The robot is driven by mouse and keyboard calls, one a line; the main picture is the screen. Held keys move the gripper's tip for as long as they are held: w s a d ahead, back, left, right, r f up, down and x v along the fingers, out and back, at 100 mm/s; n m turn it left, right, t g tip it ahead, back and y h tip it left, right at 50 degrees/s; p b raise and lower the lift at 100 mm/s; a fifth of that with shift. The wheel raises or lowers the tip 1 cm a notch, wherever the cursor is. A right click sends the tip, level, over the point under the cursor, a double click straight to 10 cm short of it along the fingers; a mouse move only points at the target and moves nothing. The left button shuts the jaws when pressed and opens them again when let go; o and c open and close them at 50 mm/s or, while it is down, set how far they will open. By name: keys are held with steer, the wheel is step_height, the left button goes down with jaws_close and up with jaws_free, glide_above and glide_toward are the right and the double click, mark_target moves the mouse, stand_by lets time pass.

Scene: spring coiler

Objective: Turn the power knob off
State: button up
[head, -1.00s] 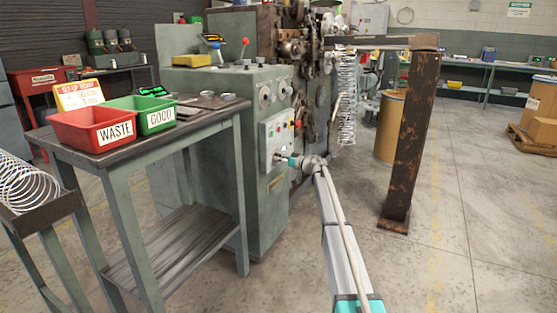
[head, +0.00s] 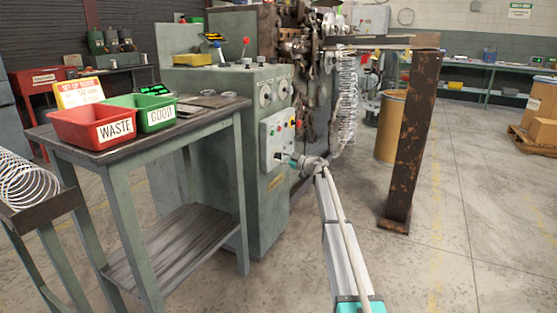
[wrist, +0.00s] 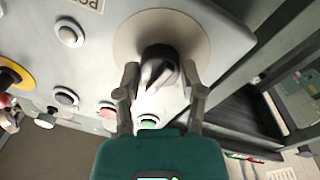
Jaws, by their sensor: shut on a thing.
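The power knob (wrist: 158,55) is a dark knob on a round beige plate (wrist: 185,30) on the grey control panel. In the wrist view, my gripper (wrist: 160,80) has a finger on each side of the knob and is shut on it. In the head view, my gripper (head: 284,158) reaches the lower part of the control panel (head: 272,140) on the green machine. The knob itself is hidden there by the gripper. I cannot read any marking that shows the knob's setting.
Several round buttons (wrist: 66,97) sit on the panel left of the knob. A yellow-ringed control (wrist: 12,75) is farther left. A table with a red WASTE bin (head: 92,126) and a green GOOD bin (head: 150,113) stands left of the machine. A rusty post (head: 412,140) stands right of my arm.

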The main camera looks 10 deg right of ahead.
steer(key=n, duration=0.6)
steer(key=shift+d, duration=0.3)
steer(key=shift+n+g+y, duration=0.3)
steer(key=shift+n+y, duration=0.2)
steer(key=shift+n, duration=1.9)
steer(key=o, duration=1)
steer(key=shift+o, duration=0.8)
steer(key=shift+a, duration=0.15)
steer(key=shift+s, duration=0.1)
